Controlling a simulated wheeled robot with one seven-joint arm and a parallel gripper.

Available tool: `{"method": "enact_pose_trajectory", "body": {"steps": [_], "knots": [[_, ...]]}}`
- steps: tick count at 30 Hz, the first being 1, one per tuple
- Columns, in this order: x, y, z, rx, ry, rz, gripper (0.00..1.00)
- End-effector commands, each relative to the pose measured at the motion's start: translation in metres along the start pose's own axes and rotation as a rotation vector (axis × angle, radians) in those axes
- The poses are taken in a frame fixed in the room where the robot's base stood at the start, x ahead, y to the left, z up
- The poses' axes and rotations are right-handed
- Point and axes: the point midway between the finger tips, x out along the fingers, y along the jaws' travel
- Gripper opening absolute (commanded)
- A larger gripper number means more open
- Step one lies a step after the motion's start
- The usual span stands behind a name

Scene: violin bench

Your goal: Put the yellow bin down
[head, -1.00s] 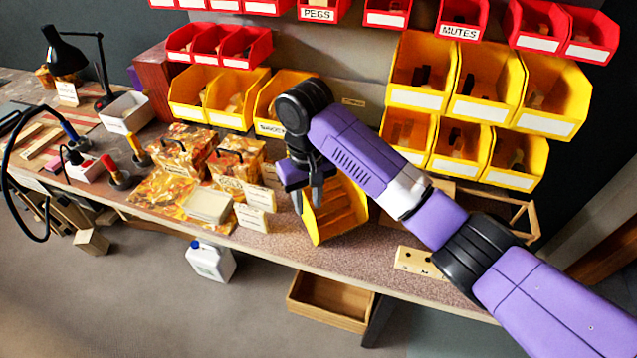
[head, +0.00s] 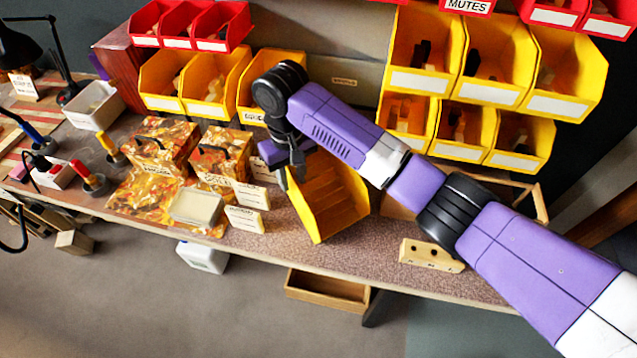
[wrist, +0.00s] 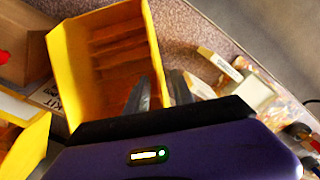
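The yellow bin (head: 337,205) is at the middle of the bench, near its front edge, with its open side and brown ribbed inside facing the head camera. My gripper (head: 290,175) is at the bin's upper left edge. In the wrist view the bin (wrist: 88,75) lies beyond my gripper (wrist: 160,92), whose two dark fingers stand on either side of the bin's wall, close to it. The fingers appear shut on that wall. I cannot tell whether the bin's underside touches the bench (head: 390,275).
Small cards (head: 246,219) and patterned boxes (head: 160,148) stand close on the left. A wooden block with holes (head: 431,255) lies to the right. Yellow bins (head: 255,110) hang behind. A wooden tray (head: 328,290) is below the front edge.

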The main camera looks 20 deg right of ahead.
Motion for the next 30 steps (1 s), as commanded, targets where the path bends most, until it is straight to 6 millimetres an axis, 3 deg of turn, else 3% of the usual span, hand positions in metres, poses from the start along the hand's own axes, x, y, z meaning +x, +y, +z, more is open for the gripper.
{"method": "enact_pose_trajectory", "body": {"steps": [9, 30], "knots": [[0.04, 0.0, 0.001, 0.0, -0.003, 0.001, 0.29], [0.046, 0.0, 0.001, 0.0, -0.002, 0.0, 0.29]]}}
